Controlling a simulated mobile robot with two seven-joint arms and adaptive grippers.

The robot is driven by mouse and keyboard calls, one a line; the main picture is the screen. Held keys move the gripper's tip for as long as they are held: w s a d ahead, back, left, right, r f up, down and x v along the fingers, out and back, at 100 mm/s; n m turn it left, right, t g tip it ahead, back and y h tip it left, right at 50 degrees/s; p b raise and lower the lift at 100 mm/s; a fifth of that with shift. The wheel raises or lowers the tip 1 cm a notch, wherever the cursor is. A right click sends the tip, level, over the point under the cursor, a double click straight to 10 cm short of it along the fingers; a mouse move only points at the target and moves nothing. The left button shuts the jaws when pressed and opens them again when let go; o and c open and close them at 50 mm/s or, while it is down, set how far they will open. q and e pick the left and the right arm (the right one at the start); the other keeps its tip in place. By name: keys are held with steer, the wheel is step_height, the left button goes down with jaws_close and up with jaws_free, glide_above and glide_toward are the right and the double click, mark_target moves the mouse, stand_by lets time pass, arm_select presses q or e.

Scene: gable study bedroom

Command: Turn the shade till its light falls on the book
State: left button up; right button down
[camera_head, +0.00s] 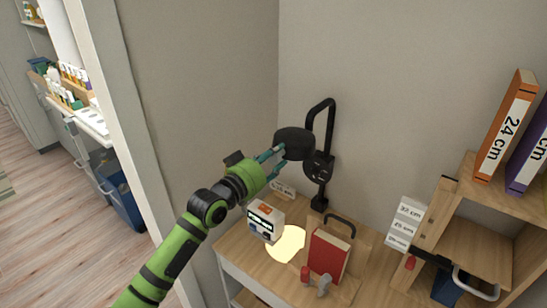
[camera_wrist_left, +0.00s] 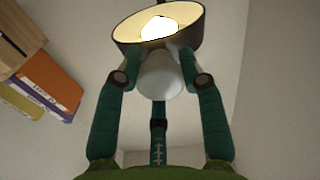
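The lamp's black shade (camera_head: 294,141) hangs on a black bracket arm (camera_head: 331,118) by the wall. In the left wrist view the shade (camera_wrist_left: 126,32) shows its pale inside and lit bulb (camera_wrist_left: 159,28). My left gripper (camera_head: 272,158) is at the shade's left side. Its teal fingers (camera_wrist_left: 161,62) bend in around a pale rounded piece (camera_wrist_left: 160,78) against the shade and look closed on it; the exact contact is partly hidden. The bright light patch (camera_head: 285,244) lies on the desk, left of the red book (camera_head: 327,253), which stands tilted. My right gripper is not in view.
A small white device (camera_head: 265,220) with a dark screen stands on the wooden desk (camera_head: 234,244) under my left wrist. A red and grey object (camera_head: 314,280) is before the book. A shelf unit (camera_head: 486,250) with upright binders (camera_head: 505,125) stands at right.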

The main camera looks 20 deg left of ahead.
arm_select(q)
steer(key=shift+f+m, duration=0.2)
steer(key=shift+m, duration=0.8)
steer(key=shift+f+m, duration=0.1)
steer(key=shift+m, duration=2.1)
steer(key=o, duration=1.1)
steer(key=shift+c, duration=0.2)
steer(key=shift+o, duration=0.5)
